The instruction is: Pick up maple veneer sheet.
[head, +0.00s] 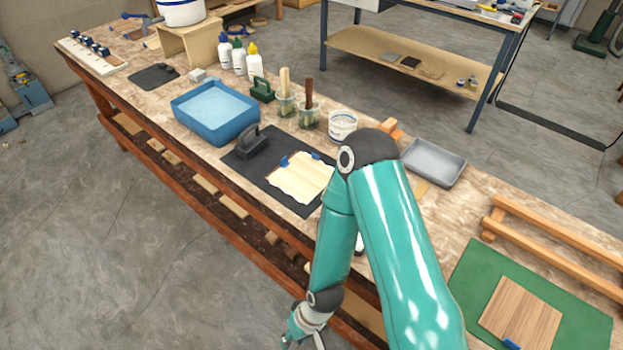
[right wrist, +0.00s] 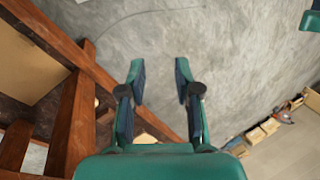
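A pale, cream-coloured veneer sheet (head: 302,180) with wavy edges lies on a black mat (head: 249,172) in the middle of the bench; I take it to be the maple. Small blue pieces sit at its far edge. My right forearm stands just beside it and hides part of the mat. My right gripper (head: 304,340) hangs low in front of the bench, well away from the sheet. The right wrist view shows its fingers (right wrist: 160,84) spread, with bare floor between them. My left gripper does not show in the head view.
A black-handled block (head: 252,142) stands on the mat left of the sheet. A blue tray (head: 215,112), jars, a white tub (head: 343,125) and a grey tray (head: 433,163) stand around. A browner wood sheet (head: 521,314) lies on a green mat (head: 470,270). The bench's wooden frame (right wrist: 72,120) is near my right gripper.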

